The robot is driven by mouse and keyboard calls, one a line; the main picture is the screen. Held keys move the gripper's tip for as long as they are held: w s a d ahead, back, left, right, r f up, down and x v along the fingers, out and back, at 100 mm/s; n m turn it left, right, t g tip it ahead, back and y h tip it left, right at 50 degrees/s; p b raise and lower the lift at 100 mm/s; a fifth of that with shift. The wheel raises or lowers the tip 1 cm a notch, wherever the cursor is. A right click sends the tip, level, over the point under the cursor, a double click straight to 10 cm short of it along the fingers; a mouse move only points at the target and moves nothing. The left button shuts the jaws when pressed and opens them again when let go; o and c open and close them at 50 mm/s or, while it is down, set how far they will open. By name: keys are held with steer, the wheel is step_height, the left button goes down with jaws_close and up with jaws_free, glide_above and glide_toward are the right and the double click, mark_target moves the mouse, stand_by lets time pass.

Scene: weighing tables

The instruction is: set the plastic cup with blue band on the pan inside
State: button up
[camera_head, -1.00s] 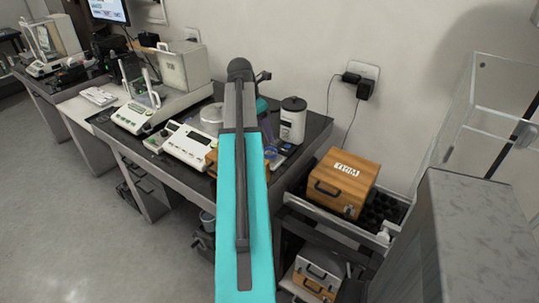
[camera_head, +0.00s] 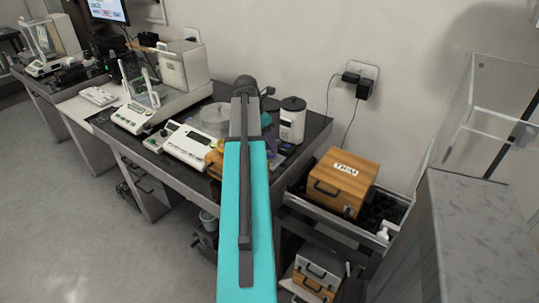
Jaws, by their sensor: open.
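My arm reaches up the middle of the picture and over the dark-topped weighing table. My gripper is hidden behind the arm. I cannot make out the plastic cup with blue band; a small bluish patch shows beside the arm, but I cannot tell what it is. A balance with a box-like draft shield (camera_head: 172,80) stands on the table left of the arm. Any pan inside it is not clear. A second white balance (camera_head: 186,146) with a round clear part (camera_head: 208,119) stands nearer, just left of the arm.
A white canister with a dark lid (camera_head: 292,120) stands at the table's right end. A wooden case (camera_head: 340,182) sits on a cart at the right. Another balance (camera_head: 45,45) is at the far left. A grey block and clear panels fill the right edge.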

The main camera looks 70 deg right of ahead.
steer(key=shift+p+x, duration=0.5)
steer(key=shift+x, duration=2.1)
steer(key=shift+r, duration=0.1)
steer(key=shift+c, duration=0.4)
steer(key=c, duration=1.1)
step_height(320, 180, up, 10)
steer(key=b, duration=0.1)
